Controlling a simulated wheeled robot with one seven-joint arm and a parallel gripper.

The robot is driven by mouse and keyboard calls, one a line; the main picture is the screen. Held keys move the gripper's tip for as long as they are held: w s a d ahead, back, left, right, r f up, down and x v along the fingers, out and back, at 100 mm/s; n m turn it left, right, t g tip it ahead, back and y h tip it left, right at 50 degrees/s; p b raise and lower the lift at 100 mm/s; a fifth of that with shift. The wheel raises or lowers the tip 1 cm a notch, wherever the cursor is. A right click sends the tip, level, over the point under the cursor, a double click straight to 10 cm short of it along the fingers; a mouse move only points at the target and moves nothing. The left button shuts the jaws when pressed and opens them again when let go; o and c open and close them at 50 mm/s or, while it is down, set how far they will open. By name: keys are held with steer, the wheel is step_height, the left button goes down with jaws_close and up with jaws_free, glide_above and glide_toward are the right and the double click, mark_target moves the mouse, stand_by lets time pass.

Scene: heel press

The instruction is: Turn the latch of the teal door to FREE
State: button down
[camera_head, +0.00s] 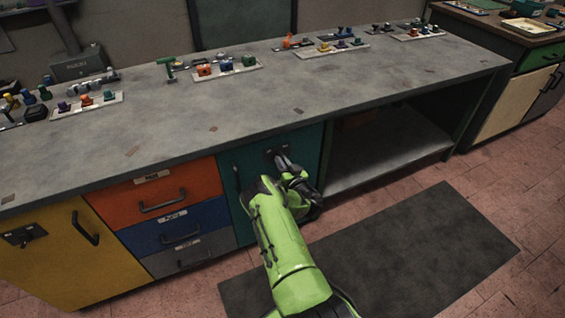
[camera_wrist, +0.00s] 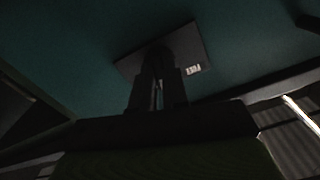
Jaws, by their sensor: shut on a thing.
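The teal door (camera_head: 237,160) is under the workbench, right of the drawers, and it looks shut. It fills much of the wrist view (camera_wrist: 70,50). Its latch (camera_head: 276,153) has a dark plate near the door's upper right. In the wrist view the latch plate (camera_wrist: 196,47) sits tilted, with a small white label whose text I cannot read. My gripper (camera_head: 283,160) reaches the latch from the front. In the wrist view my gripper's fingers (camera_wrist: 158,77) are closed together over the middle of the plate, on the latch knob, which they mostly hide. The knob's angle cannot be told.
Orange (camera_head: 150,194), blue (camera_head: 172,228) and grey drawers are left of the door, then a yellow door (camera_head: 60,258) with its own latch. An open shelf bay (camera_head: 390,150) lies right. A dark mat (camera_head: 400,255) covers the floor.

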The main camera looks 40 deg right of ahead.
steer(key=n+b, duration=0.1)
steer(key=n, duration=1.1)
steer(key=shift+f, duration=0.1)
steer(key=shift+n, duration=0.4)
steer(key=c, duration=1.1)
jaws_free()
steer(key=shift+c, duration=0.2)
steer(key=p+v, duration=1.3)
steer(key=v, duration=0.2)
steer(key=shift+s+a, duration=0.25)
steer(key=shift+s, duration=0.1)
